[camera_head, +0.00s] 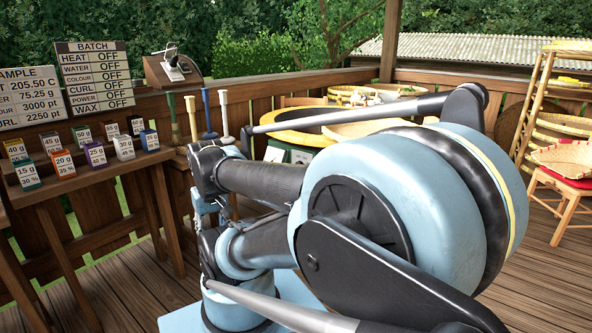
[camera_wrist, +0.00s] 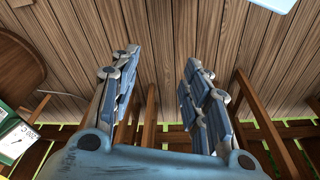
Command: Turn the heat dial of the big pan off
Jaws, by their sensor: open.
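The big pan (camera_head: 283,137) with its yellow rim stands behind my arm in the head view, its right part hidden. A white panel (camera_head: 301,157) and a dark green one show below its rim, partly covered by my arm; no dial can be made out there. In the wrist view, a green-framed panel with a white gauge face (camera_wrist: 14,144) marked 200 C is cut off at the left edge. My gripper (camera_wrist: 158,62) is open and empty, its fingers pointing over bare floor planks, to the right of that panel and apart from it.
A board (camera_head: 94,75) headed BATCH lists HEAT and other lines as OFF. Several coloured tins (camera_head: 95,155) stand on a stepped wooden stand at left. A wooden railing runs behind.

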